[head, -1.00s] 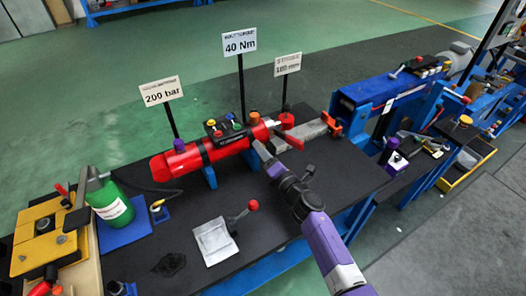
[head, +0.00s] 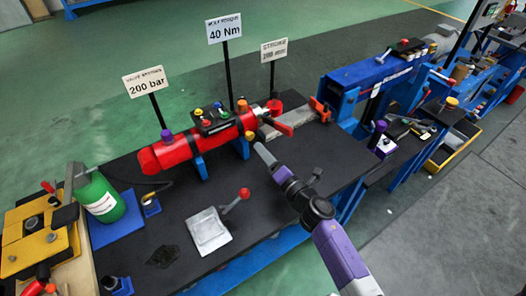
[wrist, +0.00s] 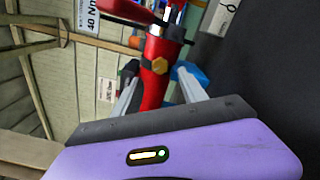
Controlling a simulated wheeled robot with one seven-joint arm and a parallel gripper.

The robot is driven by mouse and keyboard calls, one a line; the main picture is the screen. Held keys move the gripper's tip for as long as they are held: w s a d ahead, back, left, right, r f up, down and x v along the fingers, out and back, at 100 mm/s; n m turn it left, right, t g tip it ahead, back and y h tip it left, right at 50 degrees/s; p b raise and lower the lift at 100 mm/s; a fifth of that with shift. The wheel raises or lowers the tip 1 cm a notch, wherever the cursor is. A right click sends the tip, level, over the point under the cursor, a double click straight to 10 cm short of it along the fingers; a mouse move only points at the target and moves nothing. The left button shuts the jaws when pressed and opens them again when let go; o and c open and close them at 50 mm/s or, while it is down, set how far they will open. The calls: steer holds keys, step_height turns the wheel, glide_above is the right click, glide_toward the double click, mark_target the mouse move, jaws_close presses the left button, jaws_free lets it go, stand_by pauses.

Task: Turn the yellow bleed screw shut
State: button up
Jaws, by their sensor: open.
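The yellow bleed screw (head: 250,135) is a small amber knob on the near side of the red cylinder (head: 182,155), towards its right end. In the wrist view the screw (wrist: 159,66) shows a six-sided head facing me on the red body. My gripper (head: 260,148) points at the cylinder from the near right, just short of the screw. In the wrist view its two grey fingers (wrist: 156,84) are apart, and the screw shows in line with the gap between them. Nothing is held. I cannot tell the exact distance to the screw, and no contact shows.
An orange knob (head: 242,105), a black block with coloured caps (head: 212,122) and a purple knob (head: 167,135) stand on the cylinder. A red lever (head: 276,124) sits at its right end. A red-knobbed lever (head: 243,193) stands in front. Bare black bench lies between.

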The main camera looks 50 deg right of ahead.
mark_target(251, 137)
steer(key=s+d+f+m+g+h+b, duration=0.1)
steer(key=s+d+m+g+h+b, duration=0.15)
steer(key=m+b, duration=1.15)
steer(key=shift+w+a+r+m+t+y+p, duration=0.15)
steer(key=shift+w+m+t+y+p, duration=0.35)
steer(key=shift+w+m, duration=1.1)
steer(key=shift+w+a+r+m+t+y+p, duration=0.1)
steer(key=shift+w+r+m+t+y+p, duration=0.4)
steer(key=shift+w+m, duration=1.05)
steer(key=shift+w+a+m+t+y+p, duration=0.1)
steer(key=shift+w+m+t+y+p, duration=0.15)
steer(key=shift+w+m+p, duration=0.9)
steer(key=shift+w+m+b, duration=0.3)
steer(key=shift+m+b, duration=0.2)
steer(key=shift+m, duration=0.1)
jaws_close()
